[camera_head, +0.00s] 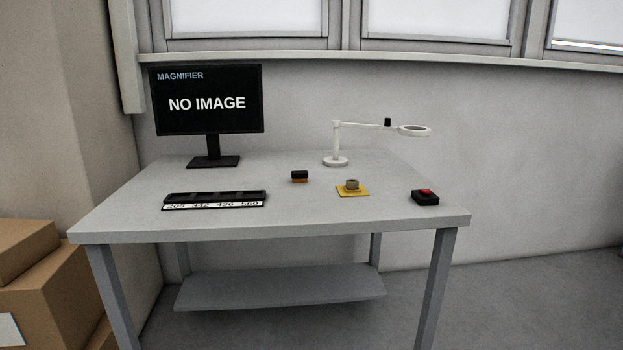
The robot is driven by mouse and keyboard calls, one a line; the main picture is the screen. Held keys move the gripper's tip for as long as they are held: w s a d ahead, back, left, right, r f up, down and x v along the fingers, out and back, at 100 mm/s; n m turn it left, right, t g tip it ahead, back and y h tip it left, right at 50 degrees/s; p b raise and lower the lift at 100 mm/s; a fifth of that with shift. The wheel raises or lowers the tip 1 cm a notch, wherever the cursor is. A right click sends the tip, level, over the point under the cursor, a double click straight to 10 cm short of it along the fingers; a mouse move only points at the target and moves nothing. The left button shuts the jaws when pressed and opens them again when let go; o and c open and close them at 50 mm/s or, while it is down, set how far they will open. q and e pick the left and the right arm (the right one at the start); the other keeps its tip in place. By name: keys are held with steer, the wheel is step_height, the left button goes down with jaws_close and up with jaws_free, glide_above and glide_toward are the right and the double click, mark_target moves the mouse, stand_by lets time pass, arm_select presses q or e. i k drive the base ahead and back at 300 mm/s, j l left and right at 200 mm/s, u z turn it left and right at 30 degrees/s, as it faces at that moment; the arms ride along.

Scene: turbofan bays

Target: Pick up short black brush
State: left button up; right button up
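A small short block with a black upper part and an orange-brown lower part, which looks like the short black brush (299,176), sits on the grey table (330,217) near its middle. It stands apart from the things around it. At this size I cannot make out bristles. Neither of my grippers shows in the head view.
A yellow pad (352,193) with a small round part (351,185) lies right of the brush. A magnifier lamp (336,148) stands behind, a red-button box (425,197) at right, a numbered black tray (215,199) and a monitor (208,100) at left.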

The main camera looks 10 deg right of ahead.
mark_target(297, 177)
steer(key=i+l+u, duration=0.15)
steer(key=u, duration=0.65)
steer(key=i+l+u, duration=0.2)
steer(key=l, duration=0.15)
steer(key=l+u, duration=0.25)
steer(key=i+l+u, duration=0.2)
steer(key=l, duration=0.2)
steer(key=k, duration=0.1)
